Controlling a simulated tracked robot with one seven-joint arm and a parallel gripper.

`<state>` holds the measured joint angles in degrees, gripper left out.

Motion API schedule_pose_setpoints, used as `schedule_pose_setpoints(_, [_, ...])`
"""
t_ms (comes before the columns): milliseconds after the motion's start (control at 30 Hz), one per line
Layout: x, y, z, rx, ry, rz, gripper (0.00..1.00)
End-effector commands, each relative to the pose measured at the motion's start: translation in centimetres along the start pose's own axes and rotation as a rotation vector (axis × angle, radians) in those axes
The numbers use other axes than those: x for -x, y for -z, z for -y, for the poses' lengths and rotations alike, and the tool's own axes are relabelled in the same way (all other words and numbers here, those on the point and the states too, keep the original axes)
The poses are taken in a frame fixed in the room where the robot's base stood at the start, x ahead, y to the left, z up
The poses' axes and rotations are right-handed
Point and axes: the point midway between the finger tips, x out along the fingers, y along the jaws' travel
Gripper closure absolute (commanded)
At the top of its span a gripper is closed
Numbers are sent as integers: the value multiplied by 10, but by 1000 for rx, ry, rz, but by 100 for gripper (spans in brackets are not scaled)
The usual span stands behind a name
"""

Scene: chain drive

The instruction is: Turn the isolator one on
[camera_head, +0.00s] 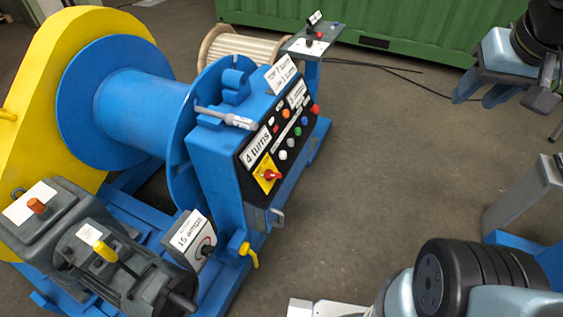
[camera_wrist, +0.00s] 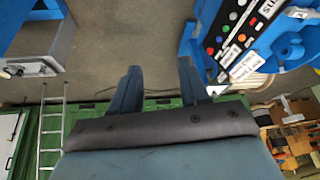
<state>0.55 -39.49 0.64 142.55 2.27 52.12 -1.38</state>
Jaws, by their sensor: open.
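A red rotary switch (camera_head: 270,175) on a yellow plate sits at the lower left of the blue machine's sloping control panel (camera_head: 279,130). I cannot read any label naming it isolator one. The panel also shows in the wrist view (camera_wrist: 232,38), at the upper right, but the red switch is not clear there. My gripper (camera_head: 484,93) is at the upper right of the head view, well apart from the panel and touching nothing. In the wrist view its two fingers (camera_wrist: 158,72) are apart with nothing between them.
A dial box (camera_head: 192,240) and a yellow valve handle (camera_head: 249,256) sit below the panel. The floor (camera_head: 400,150) between panel and gripper is clear.

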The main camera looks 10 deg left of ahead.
Motion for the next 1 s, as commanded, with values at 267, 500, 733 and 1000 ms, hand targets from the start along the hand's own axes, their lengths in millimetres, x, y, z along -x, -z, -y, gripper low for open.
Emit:
schedule_pose_setpoints(267, [-48,17,21,-6,85,187,55])
schedule_pose_setpoints(500, [-91,27,41,-24,176,341,55])
schedule_pose_setpoints(733, [-133,32,58,-52,272,479,55])
schedule_pose_setpoints(1000, [-183,34,80,-101,396,629,55])
